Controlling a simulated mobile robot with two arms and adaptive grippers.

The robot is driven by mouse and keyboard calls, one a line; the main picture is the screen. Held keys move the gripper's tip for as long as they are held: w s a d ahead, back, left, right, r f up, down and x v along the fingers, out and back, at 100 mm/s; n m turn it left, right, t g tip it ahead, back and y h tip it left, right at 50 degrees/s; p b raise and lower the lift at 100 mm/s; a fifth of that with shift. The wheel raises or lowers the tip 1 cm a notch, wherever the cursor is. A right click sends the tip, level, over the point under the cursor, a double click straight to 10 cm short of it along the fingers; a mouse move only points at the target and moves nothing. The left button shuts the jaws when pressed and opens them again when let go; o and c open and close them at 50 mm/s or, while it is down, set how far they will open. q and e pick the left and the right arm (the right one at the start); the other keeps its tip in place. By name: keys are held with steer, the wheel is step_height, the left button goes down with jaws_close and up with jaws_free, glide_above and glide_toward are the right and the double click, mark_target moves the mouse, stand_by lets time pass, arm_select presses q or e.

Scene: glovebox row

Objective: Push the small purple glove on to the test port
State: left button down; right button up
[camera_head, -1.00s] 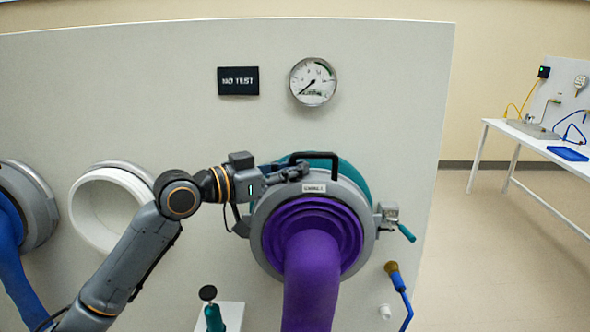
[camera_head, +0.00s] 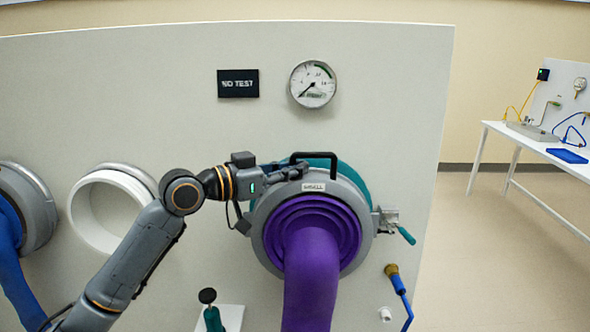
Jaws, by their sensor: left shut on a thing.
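The small purple glove (camera_head: 311,275) hangs from a grey ring (camera_head: 258,217) with a label that seems to read SMALL. A black handle (camera_head: 318,155) stands on top of the ring. My left gripper (camera_head: 298,169) comes in from the left and is shut on the handle's left end. A teal ring (camera_head: 357,172) shows behind the grey ring at the upper right, at the wall; I take it for the test port. The grey ring hides most of it, so I cannot tell whether the two touch. My right gripper is not in view.
A latch with a teal lever (camera_head: 405,235) sits right of the ring. A gauge (camera_head: 312,84) and a NO TEST sign (camera_head: 238,83) are above. An open white port (camera_head: 92,212) and a blue glove (camera_head: 14,262) are left. A blue hose (camera_head: 400,290) hangs lower right.

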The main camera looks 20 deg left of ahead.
arm_select(q)
steer(key=shift+w+a+r, duration=0.1)
steer(key=shift+w+a, duration=0.05)
steer(key=shift+w, duration=0.3)
stand_by(0.5)
steer(key=shift+w+a, duration=0.15)
steer(key=shift+w, duration=0.45)
steer(key=shift+w+a, duration=0.15)
steer(key=shift+w, duration=0.4)
steer(key=shift+w+a+b, duration=0.15)
steer(key=shift+w+b, duration=0.15)
steer(key=shift+b, duration=0.1)
stand_by(0.9)
steer(key=c, duration=1.3)
jaws_free()
steer(key=shift+w+f, duration=0.1)
steer(key=shift+f, duration=0.3)
steer(key=v, duration=1.2)
steer(key=shift+r, duration=0.15)
